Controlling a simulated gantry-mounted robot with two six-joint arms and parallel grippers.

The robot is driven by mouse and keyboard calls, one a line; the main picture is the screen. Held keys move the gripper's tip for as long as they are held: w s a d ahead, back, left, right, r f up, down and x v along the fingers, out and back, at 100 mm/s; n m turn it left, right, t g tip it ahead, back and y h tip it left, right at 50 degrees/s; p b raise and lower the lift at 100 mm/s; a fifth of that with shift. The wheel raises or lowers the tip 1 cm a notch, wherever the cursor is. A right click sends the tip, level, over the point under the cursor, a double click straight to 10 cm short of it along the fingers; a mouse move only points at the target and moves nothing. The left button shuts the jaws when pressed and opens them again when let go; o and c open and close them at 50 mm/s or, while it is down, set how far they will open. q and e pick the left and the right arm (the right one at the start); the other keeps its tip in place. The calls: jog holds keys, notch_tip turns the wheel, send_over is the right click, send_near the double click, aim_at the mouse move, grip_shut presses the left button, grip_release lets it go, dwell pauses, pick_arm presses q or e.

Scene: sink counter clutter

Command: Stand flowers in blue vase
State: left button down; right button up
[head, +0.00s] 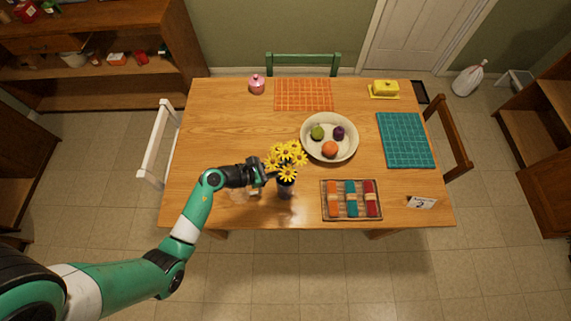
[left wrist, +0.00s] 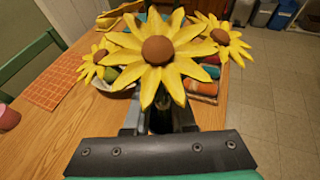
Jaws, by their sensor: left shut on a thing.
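The yellow flowers (head: 286,157) show near the front of the table, left of centre. They also fill the middle of the left wrist view (left wrist: 158,50), facing the camera. My left gripper (head: 265,178) is beside them, shut on the flowers; their stems and the exact grip are mostly hidden by the blooms. The dark blue vase (head: 286,189) is directly below the blooms in the head view. I cannot tell whether the stems are inside its mouth. My right gripper is not in view.
A cream bowl (head: 351,126) of fruit stands behind and right of the flowers. A tray (head: 324,215) of rolled cloths lies right of the vase. A pink pot (head: 257,85), yellow butter dish (head: 384,90) and placemats lie farther off. The table's left side is clear.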

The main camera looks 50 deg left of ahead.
pick_arm(q)
jog(key=shift+f, duration=0.15)
jog(key=c, duration=0.8)
grip_release()
jog(key=shift+o, duration=0.2)
jog(key=shift+r, duration=0.25)
jog(key=p+v, duration=0.1)
jog(key=v, duration=1.1)
